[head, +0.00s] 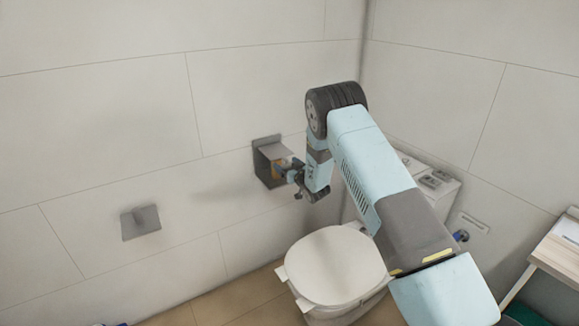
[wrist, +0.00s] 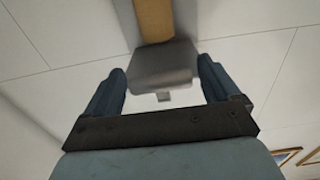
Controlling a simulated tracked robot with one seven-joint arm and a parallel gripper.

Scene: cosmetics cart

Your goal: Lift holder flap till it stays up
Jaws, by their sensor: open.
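The grey metal holder (head: 263,152) is fixed to the tiled wall left of the corner, with a brownish-orange part (head: 283,162) showing under its cover. In the wrist view the grey flap (wrist: 163,62) lies between and just beyond my fingertips, with a tan strip (wrist: 154,20) beyond it. My gripper (head: 286,172) is at the holder's front right side, and its two dark blue fingers also show in the wrist view (wrist: 161,72), spread apart with nothing clamped. The flap looks lowered, but its exact angle and any finger contact cannot be told.
A toilet with a closed white lid (head: 335,265) stands below my arm. A small grey wall plate (head: 140,222) is at the left.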

